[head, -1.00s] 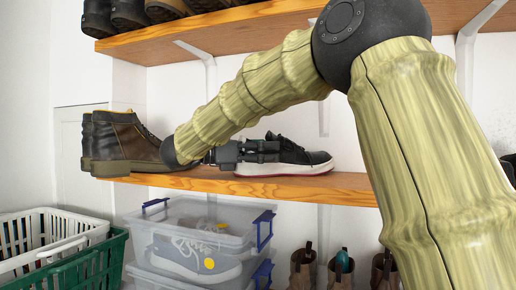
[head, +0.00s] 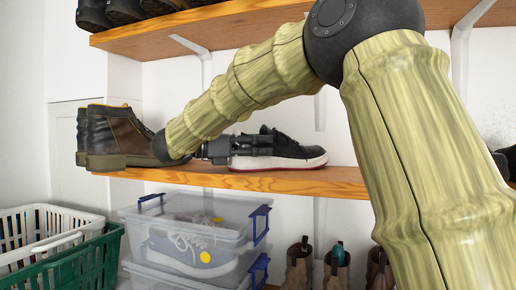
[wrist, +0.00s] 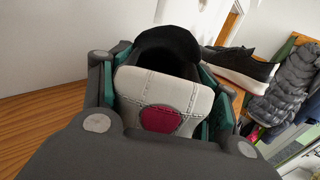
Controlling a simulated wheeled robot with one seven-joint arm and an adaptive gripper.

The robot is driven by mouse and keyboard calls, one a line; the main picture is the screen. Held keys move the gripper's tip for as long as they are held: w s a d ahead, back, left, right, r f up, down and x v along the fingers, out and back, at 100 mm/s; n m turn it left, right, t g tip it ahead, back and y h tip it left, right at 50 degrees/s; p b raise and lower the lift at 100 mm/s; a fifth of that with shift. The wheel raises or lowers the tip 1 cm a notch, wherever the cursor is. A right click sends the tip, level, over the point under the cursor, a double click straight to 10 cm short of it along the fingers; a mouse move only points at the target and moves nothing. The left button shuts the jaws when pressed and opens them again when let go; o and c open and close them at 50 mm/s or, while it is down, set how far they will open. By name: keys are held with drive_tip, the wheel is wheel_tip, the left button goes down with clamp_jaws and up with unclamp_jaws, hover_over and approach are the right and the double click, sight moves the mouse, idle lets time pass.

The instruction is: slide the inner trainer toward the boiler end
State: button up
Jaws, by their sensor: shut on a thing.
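The trainer, black with a white sole and a pale heel, stands on the middle shelf (head: 222,179) in the head view (head: 300,159). My gripper (head: 252,146) reaches it from the left and is shut around its heel end. The wrist view shows the white heel with a dark pink patch (wrist: 165,105) between the fingers, and the black opening beyond. A second black shoe with a white sole (wrist: 240,68) lies to the right in the wrist view. I cannot tell its exact place on the shelf. My fingers hide part of the held trainer's side.
Brown boots (head: 115,140) stand left of my gripper on the same shelf. An upper shelf (head: 215,29) holds dark footwear above my arm. Clear boxes (head: 190,240) and a green basket (head: 85,262) are below. Dark footwear (head: 508,160) shows at the right edge.

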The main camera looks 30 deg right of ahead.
sight(238, 146)
drive_tip(key=shift+s+a+f+b, duration=0.1)
drive_tip(key=shift+a+f+b, duration=0.05)
drive_tip(key=shift+a+b, duration=0.4)
drive_tip(key=shift+s+a+f+b, duration=0.1)
drive_tip(key=shift+a+f+b, duration=0.05)
drive_tip(key=shift+a+b, duration=0.35)
drive_tip(key=shift+s+a+r+b, duration=0.1)
drive_tip(key=shift+s+a+b, duration=0.05)
drive_tip(key=shift+a+b, duration=0.4)
drive_tip(key=shift+s+a+r+b, duration=0.15)
drive_tip(key=shift+a+b, duration=0.15)
drive_tip(key=shift+a, duration=0.4)
drive_tip(key=o, duration=1.3)
drive_tip(key=shift+w+a, duration=0.1)
drive_tip(key=w+a, duration=0.2)
drive_tip(key=a, duration=0.9)
drive_tip(key=shift+a, duration=0.4)
